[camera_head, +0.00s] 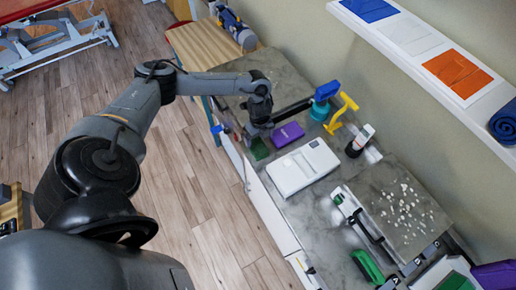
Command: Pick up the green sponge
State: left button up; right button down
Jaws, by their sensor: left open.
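A dark green block (259,150), which looks like the green sponge, lies on the grey counter (318,212) near its front edge. My left gripper (257,137) is open and right at the block, partly hiding it from above. I cannot tell whether the fingers touch it. Another green object (367,266), with dark edges, lies on the counter at the lower right. My right gripper is not in view.
A purple block (287,134) and a white box (303,168) lie close right of my left gripper. A teal bottle with a blue top (323,98), a yellow object (341,112) and a dark bottle (359,141) stand behind. A wall shelf (405,35) holds folded cloths.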

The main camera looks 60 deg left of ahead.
aim_at(258, 147)
pick_arm(q)
jog(key=shift+s+f+p, duration=0.15)
jog(key=shift+f, duration=1.3)
jog(key=shift+s+f+p, duration=0.15)
jog(key=shift+f, duration=1.3)
